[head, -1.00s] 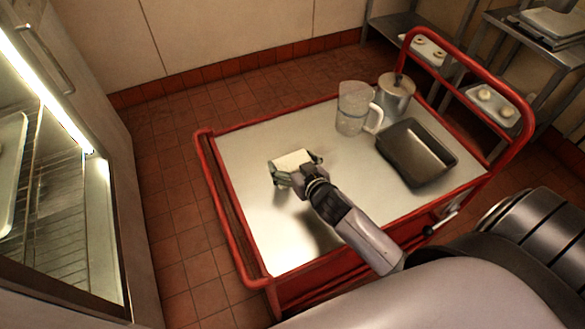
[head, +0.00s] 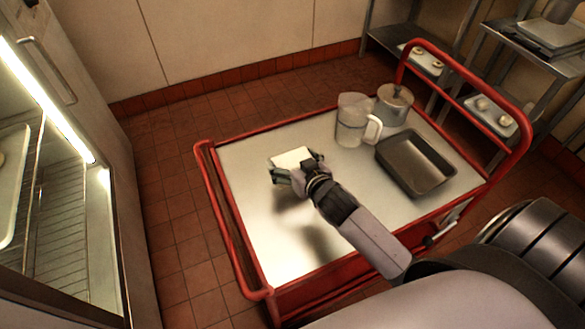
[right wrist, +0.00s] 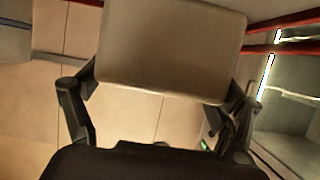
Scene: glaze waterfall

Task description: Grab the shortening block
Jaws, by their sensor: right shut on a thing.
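The shortening block (head: 291,158) is a pale cream block over the left-middle part of the cart top. My right gripper (head: 296,173) is shut on it, with a finger on either side. In the right wrist view the block (right wrist: 172,50) fills the upper middle between the fingers of my right gripper (right wrist: 160,95). The block appears to be held above the cart top, with a shadow below and to the right of the gripper. My left gripper is not in view.
The red-framed cart (head: 262,232) also carries a clear jug (head: 352,120), a metal canister (head: 393,106) and an empty dark pan (head: 416,160). A lit cabinet with wire racks (head: 60,215) stands open at left. Metal shelves (head: 540,45) stand at back right. The cart's near left is clear.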

